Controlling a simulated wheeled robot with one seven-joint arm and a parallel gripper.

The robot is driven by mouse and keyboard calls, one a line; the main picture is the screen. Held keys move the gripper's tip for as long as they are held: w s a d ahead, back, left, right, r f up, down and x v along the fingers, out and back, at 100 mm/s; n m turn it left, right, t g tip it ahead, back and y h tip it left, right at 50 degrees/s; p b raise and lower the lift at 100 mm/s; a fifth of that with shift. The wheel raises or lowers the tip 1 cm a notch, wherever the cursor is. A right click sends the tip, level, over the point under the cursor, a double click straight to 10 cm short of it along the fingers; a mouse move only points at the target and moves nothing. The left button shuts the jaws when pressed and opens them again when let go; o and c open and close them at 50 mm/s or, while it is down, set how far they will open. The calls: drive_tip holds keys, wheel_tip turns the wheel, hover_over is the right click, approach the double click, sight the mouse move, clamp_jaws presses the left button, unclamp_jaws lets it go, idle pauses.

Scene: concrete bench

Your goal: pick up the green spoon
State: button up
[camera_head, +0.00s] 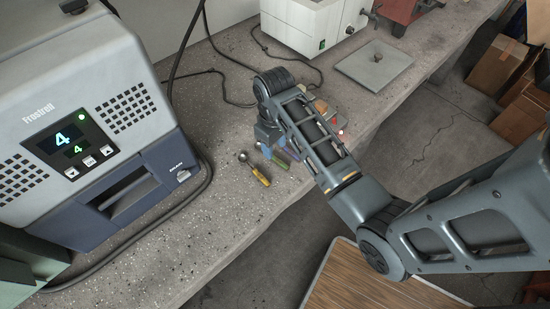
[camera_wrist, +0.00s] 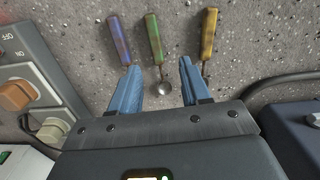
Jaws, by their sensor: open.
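The green spoon (camera_wrist: 155,40) lies flat on the concrete bench in the wrist view, its handle pointing away and its metal bowl (camera_wrist: 163,88) nearer my palm. My gripper (camera_wrist: 159,64) is open, with one blue finger on each side of the spoon's lower part. Nothing is held. In the head view the green handle (camera_head: 279,163) shows just below my gripper (camera_head: 268,143), and the bowl end is hidden by it. Whether the fingers are at bench height I cannot tell.
A purple-handled utensil (camera_wrist: 119,40) lies left of the green spoon and a yellow-handled one (camera_wrist: 208,35) right, its lower end partly hidden by the right finger. A Frostrell machine (camera_head: 90,130) stands left on the bench (camera_head: 225,215). A grey switch box (camera_wrist: 35,75) sits at the wrist view's left.

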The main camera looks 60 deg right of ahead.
sight(274, 157)
drive_tip(key=f, duration=0.4)
drive_tip(key=shift+w+d+f, duration=0.15)
drive_tip(key=shift+w+d, duration=0.1)
drive_tip(key=shift+d, duration=0.05)
drive_tip(key=shift+f, duration=0.6)
drive_tip(key=shift+c, duration=0.4)
clamp_jaws()
